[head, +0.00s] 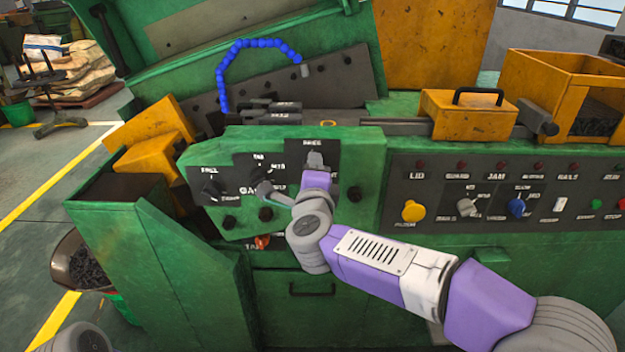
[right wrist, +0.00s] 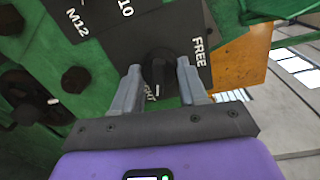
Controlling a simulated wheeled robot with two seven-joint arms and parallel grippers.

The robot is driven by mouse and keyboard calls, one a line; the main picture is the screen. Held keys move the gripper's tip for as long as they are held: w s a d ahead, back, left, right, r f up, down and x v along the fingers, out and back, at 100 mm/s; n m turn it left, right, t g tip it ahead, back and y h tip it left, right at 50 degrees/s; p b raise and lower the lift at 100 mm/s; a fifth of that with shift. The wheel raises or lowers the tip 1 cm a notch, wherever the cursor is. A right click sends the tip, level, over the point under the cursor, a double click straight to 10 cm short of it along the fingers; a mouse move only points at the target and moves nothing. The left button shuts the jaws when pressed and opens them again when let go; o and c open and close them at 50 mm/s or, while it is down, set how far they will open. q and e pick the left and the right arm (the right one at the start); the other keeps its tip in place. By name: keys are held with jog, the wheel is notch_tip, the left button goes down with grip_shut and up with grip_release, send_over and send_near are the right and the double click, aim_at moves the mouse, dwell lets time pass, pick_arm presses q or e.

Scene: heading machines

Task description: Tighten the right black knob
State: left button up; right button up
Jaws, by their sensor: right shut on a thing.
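The right black knob (right wrist: 158,72) sits on a dark plate lettered FREE on one side, with a partly hidden word near my fingers. My right gripper (right wrist: 160,88) has one finger on each side of the knob and is shut on it. The knob's ridge runs up and down in the wrist view. In the head view my right gripper (head: 315,162) is at the right plate of the green control box (head: 360,165), and my wrist hides most of the knob. The left black knob (head: 212,188) is on the left plate. My left gripper is out of view.
A grey lever-like part (head: 275,194) is close left of my wrist. To the right is a panel with a yellow button (head: 413,211), a blue knob (head: 516,207) and several switches. A yellow box (head: 468,115) stands above. Open floor (head: 50,190) lies left.

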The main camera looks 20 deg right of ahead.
jog(key=shift+f+m+b, duration=0.1)
jog(key=shift+m+b, duration=0.3)
jog(key=shift+m, duration=0.1)
jog(key=o, duration=1.1)
jog(key=shift+c, duration=0.2)
jog(key=p+v, duration=0.1)
jog(key=v, duration=0.6)
jog(key=shift+s, duration=0.35)
